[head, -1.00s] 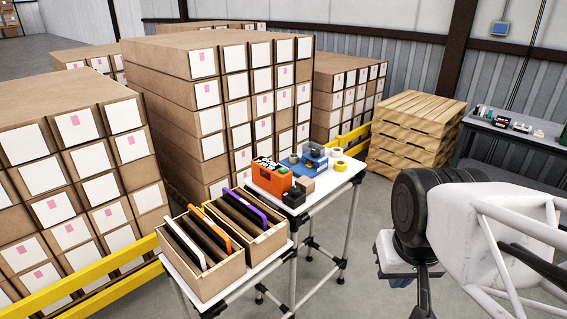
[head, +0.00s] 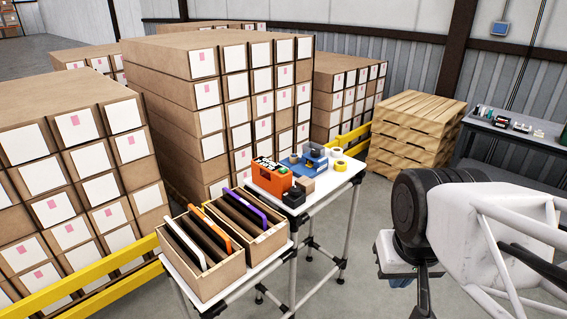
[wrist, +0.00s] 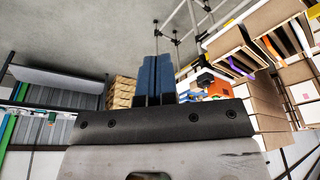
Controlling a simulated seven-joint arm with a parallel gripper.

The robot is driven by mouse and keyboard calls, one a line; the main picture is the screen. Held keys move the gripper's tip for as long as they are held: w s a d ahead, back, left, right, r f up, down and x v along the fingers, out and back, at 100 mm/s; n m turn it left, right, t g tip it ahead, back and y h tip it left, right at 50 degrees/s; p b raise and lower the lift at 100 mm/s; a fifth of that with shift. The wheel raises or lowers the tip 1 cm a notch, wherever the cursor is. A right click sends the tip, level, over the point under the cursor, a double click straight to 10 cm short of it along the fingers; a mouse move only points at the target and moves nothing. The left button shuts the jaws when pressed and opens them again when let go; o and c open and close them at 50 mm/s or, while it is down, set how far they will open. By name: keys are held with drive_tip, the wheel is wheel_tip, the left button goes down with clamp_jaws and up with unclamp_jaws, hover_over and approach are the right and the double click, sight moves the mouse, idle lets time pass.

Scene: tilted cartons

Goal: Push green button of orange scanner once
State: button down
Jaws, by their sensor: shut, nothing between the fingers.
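The orange scanner (head: 270,178) stands on the white table, behind the wooden crates. Its top has a dark panel with small coloured spots; I cannot single out the green button for sure. In the wrist view the orange scanner (wrist: 216,86) shows small, right of the fingers and partly hidden by the gripper body. My gripper (wrist: 154,80) is shut and empty, its two dark blue fingers side by side. It is well apart from the scanner. In the head view my arm is at the right, and the fingertips are hard to make out.
Two wooden crates with upright panels (head: 228,282) fill the table's near end. A blue item (head: 290,163), a small brown box (head: 305,184), a black item (head: 293,197) and tape rolls (head: 340,165) sit beside the scanner. Stacked cartons (head: 190,70) stand behind. Open floor lies right of the table.

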drive_tip(key=shift+w, duration=0.1)
idle(0.5)
drive_tip(key=w+r+h, duration=0.2)
drive_tip(key=w+r, duration=0.2)
drive_tip(key=w, duration=1.2)
drive_tip(key=n+t+h, duration=0.3)
drive_tip(key=t, duration=0.2)
hover_over(281, 169)
wheel_tip(281, 169, down, 7)
drive_tip(key=shift+w+r, duration=0.15)
drive_tip(key=shift+r, duration=0.05)
drive_tip(key=shift+f, duration=0.1)
drive_tip(key=shift+d+f, duration=0.1)
drive_tip(key=shift+f, duration=4.25)
